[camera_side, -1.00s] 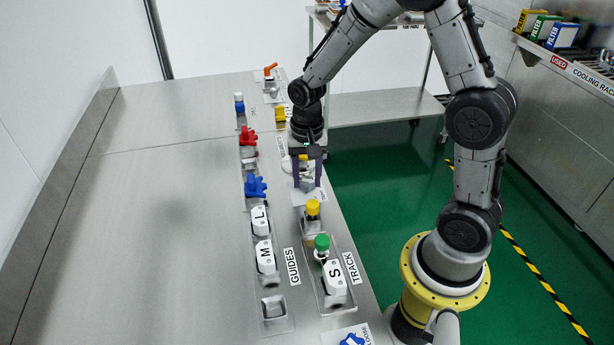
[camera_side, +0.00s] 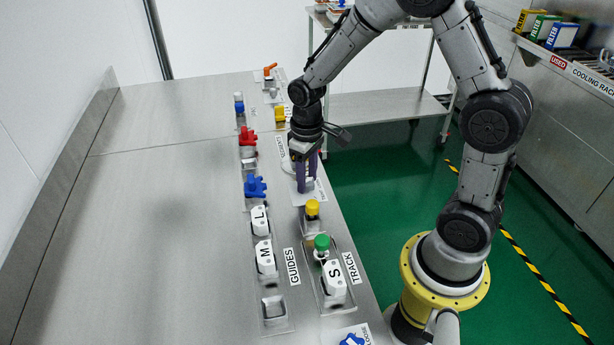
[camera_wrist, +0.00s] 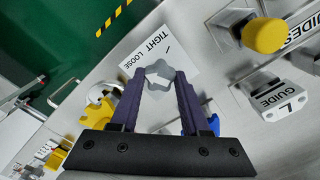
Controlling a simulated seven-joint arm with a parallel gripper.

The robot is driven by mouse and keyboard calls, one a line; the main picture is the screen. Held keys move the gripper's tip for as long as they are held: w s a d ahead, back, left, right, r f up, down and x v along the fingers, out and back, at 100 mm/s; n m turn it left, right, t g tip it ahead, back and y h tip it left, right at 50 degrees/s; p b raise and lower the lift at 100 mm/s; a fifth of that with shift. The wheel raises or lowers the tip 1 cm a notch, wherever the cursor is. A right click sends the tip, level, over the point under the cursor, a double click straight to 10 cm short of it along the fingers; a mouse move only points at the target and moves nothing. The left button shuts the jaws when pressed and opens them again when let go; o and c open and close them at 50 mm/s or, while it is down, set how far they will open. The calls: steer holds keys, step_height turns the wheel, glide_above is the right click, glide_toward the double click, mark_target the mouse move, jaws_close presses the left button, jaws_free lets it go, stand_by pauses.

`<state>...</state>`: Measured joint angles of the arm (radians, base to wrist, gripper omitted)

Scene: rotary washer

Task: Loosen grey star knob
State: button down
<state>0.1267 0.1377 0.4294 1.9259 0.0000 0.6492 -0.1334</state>
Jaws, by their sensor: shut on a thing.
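The grey star knob (camera_wrist: 158,75) shows in the wrist view between the tips of my gripper (camera_wrist: 160,88). A pale arrow mark is on its face. The purple fingers are shut on it from both sides. A white label (camera_wrist: 165,50) reading TIGHT and LOOSE lies beside the knob. In the side view my gripper (camera_side: 306,188) points down over the white label (camera_side: 318,190) at the bench's right edge, and the fingers hide most of the knob there.
A yellow-capped part (camera_side: 312,208) and a green-capped part (camera_side: 322,243) stand nearer the camera. A blue knob (camera_side: 255,187), a red knob (camera_side: 248,139) and white guide blocks (camera_side: 265,257) line the left row. The bench's left side is clear.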

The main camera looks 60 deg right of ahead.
steer(key=n, duration=0.5)
steer(key=shift+w+r, duration=0.1)
steer(key=shift+r, duration=0.05)
stand_by(0.3)
steer(key=shift+c, duration=1.9)
jaws_free()
step_height(320, 180, up, 14)
